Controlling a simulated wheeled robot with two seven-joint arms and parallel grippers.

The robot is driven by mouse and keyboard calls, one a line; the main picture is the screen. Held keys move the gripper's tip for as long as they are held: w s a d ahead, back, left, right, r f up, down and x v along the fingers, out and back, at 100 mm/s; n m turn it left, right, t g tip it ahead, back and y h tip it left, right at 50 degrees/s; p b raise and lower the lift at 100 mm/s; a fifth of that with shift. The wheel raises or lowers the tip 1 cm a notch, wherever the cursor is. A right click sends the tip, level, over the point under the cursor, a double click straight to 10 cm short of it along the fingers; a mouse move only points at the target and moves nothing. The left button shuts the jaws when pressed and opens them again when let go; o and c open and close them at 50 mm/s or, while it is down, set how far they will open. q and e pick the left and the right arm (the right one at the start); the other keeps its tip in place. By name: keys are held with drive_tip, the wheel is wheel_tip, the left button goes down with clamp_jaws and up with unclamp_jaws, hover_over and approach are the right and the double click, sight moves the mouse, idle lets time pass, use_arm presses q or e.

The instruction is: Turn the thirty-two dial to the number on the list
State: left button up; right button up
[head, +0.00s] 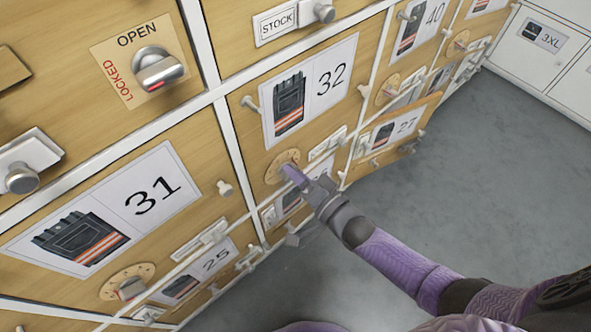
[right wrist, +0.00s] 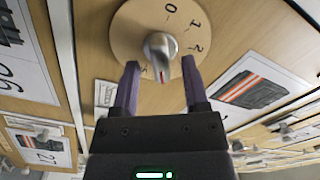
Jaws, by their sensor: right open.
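The thirty-two dial (head: 274,173) is a round wooden disc below the 32 label (head: 333,79). In the right wrist view its disc (right wrist: 130,30) shows 0, 1 and 2 along the top and right. Its silver knob (right wrist: 158,46) has a red mark pointing down the picture, towards my gripper; the figures at that end are partly hidden. My right gripper (head: 289,172) is at the dial. In the right wrist view the gripper (right wrist: 159,65) is open, with one finger on each side of the knob's lower end; I cannot tell whether they touch it. No list is recognisable.
The 31 door (head: 205,195) has its own dial (head: 120,285). An OPEN/LOCKED knob (head: 160,70) is above it. A peg (head: 249,104) sticks out left of the 32 label. The 27 front (head: 415,110) sticks out at right. Grey floor (head: 500,180) is clear.

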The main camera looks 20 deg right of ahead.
use_arm(q)
drive_tip(key=r+p, duration=0.1)
drive_tip(key=s+r+p, duration=0.1)
drive_tip(key=r+p, duration=0.1)
drive_tip(key=shift+s, duration=0.15)
use_arm(e)
drive_tip(key=v, duration=0.9)
drive_tip(key=shift+s+r, duration=0.1)
